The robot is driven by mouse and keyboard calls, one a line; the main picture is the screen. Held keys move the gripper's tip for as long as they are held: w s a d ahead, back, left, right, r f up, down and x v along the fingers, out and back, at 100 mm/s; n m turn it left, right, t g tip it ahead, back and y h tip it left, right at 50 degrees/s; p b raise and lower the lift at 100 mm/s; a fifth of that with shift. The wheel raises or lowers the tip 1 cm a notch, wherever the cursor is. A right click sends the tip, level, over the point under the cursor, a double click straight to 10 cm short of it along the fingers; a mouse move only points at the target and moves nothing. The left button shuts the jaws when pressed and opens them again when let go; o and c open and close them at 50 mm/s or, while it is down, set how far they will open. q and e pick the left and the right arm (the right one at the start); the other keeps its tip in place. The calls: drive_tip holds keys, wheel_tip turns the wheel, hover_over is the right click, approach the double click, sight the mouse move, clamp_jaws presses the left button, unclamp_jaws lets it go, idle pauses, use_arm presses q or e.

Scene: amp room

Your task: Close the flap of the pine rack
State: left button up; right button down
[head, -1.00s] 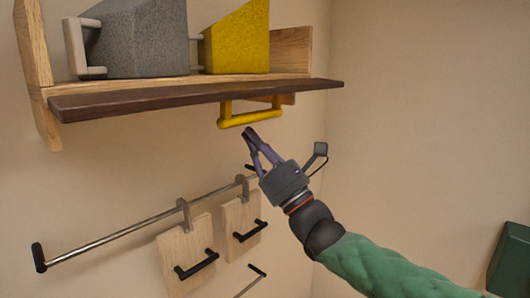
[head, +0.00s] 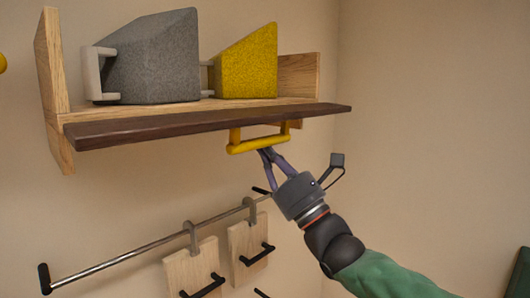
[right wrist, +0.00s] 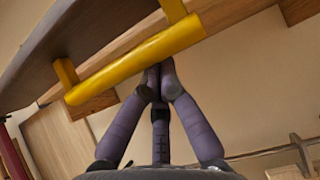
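The pine rack (head: 54,62) hangs on the wall in the upper part of the head view. Its dark brown flap (head: 200,123) is down, sticking out roughly level along the front. A yellow bar handle (head: 258,145) hangs from the flap's underside; the handle also crosses the right wrist view (right wrist: 135,62). My right gripper (head: 267,153) is just below the handle, fingers pointing up at it. In the wrist view its fingertips meet at the bar's lower edge, with nothing seen between them; whether they touch the bar I cannot tell. My left gripper is not in view.
A grey wedge-shaped block (head: 150,60) with a pale handle and a yellow wedge-shaped block (head: 248,65) stand on the rack. Below, a metal rail (head: 130,255) carries hanging wooden boards (head: 190,268) with black handles. Open space lies right of the rack.

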drive_tip(key=shift+s+d+r+g+h+p, duration=0.15)
drive_tip(key=shift+g+h+p, duration=0.35)
drive_tip(key=shift+p, duration=0.3)
drive_tip(key=shift+d+r+p, duration=0.1)
drive_tip(key=shift+p, duration=0.2)
